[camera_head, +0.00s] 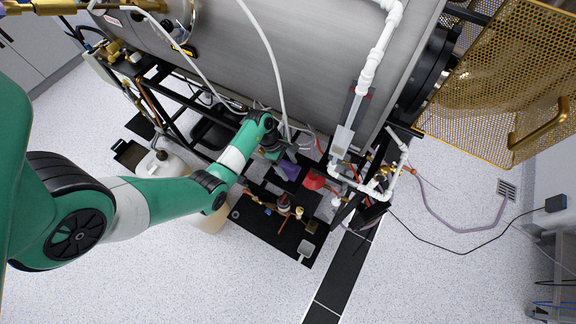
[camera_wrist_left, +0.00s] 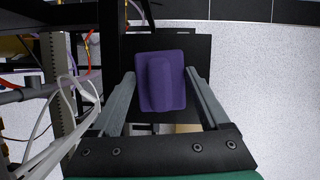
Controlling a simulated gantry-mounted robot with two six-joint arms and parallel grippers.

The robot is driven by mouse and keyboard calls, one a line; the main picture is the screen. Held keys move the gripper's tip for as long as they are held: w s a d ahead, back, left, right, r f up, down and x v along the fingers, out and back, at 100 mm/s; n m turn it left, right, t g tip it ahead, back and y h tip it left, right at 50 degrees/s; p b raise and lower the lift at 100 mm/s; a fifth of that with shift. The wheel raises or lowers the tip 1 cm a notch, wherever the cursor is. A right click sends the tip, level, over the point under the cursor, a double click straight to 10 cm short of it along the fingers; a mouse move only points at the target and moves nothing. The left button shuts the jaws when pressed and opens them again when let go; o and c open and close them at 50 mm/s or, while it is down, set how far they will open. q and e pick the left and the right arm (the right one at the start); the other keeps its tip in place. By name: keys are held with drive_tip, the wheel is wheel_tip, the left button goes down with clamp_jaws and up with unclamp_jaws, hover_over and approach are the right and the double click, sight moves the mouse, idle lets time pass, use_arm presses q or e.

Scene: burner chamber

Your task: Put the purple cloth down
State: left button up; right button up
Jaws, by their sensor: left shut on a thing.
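The purple cloth (camera_head: 289,171) shows small in the head view, at the end of my left arm, above the dark equipment base under the big metal cylinder. In the left wrist view the purple cloth (camera_wrist_left: 162,85) is a rounded rectangle with a raised ridge down its middle. My left gripper (camera_head: 280,159) is shut on it, with one grey finger along each side in the wrist view. A dark flat panel lies behind the cloth there. I cannot tell whether the cloth touches anything below. My right gripper is not in view.
The metal cylinder (camera_head: 240,45) and white pipes (camera_head: 372,65) stand close to my left arm. A red part (camera_head: 313,180) and brass fittings (camera_head: 284,203) sit on the black base (camera_head: 276,243). A gold mesh door (camera_head: 510,75) hangs open. The speckled floor (camera_head: 440,270) is largely clear.

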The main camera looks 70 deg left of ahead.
use_arm(q)
drive_tip(key=shift+f, duration=0.1)
drive_tip(key=o, duration=1.1)
drive_tip(key=shift+c, duration=0.2)
drive_tip(key=shift+f+b, duration=0.3)
drive_tip(key=shift+b, duration=0.4)
drive_tip(key=p+v, duration=0.4)
drive_tip(key=v, duration=0.8)
drive_tip(key=shift+d, duration=0.1)
